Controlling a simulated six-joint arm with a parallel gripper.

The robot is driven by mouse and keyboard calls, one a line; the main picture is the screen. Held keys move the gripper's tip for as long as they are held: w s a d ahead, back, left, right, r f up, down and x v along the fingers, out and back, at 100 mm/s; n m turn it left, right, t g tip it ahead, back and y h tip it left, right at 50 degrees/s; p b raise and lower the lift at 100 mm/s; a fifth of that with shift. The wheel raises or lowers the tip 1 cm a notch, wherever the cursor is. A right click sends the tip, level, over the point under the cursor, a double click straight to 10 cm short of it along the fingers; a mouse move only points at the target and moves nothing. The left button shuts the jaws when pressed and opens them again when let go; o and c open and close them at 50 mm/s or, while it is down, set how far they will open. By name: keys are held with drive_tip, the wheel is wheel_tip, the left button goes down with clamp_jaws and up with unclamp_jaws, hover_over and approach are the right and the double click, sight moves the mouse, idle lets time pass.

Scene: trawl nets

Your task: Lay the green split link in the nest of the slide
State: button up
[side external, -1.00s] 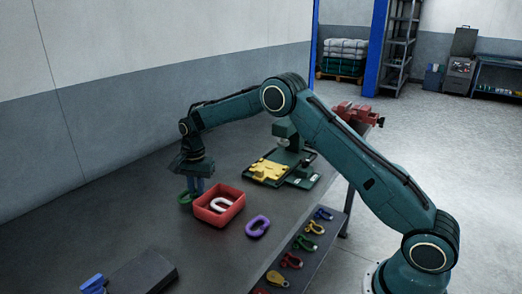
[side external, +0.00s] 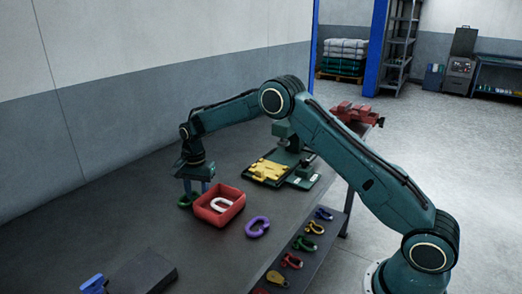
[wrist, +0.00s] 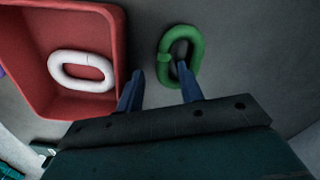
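The green split link (side external: 184,201) lies flat on the dark bench, just left of the red tray; it also shows in the wrist view (wrist: 163,57). My gripper (side external: 194,186) is over it, pointing down. In the wrist view my gripper (wrist: 161,73) has its two blue fingers apart with nothing held. The right fingertip appears over the link's opening and the left one lies between link and tray; contact cannot be told. The yellow slide (side external: 268,169) sits on the green press base to the right; its nest is too small to make out.
The red tray (side external: 237,208) holds a white link (side external: 221,204) close beside my gripper. A purple link (side external: 257,227) lies right of the tray. A dark block (side external: 145,275) is at the front left. Several coloured shackles lie on a lower shelf at the bench edge.

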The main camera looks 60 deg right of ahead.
drive_tip(key=shift+r, duration=0.15)
wheel_tip(320, 180, up, 12)
drive_tip(key=shift+s+d, duration=0.15)
drive_tip(key=shift+s, duration=0.05)
idle(0.4)
idle(0.5)
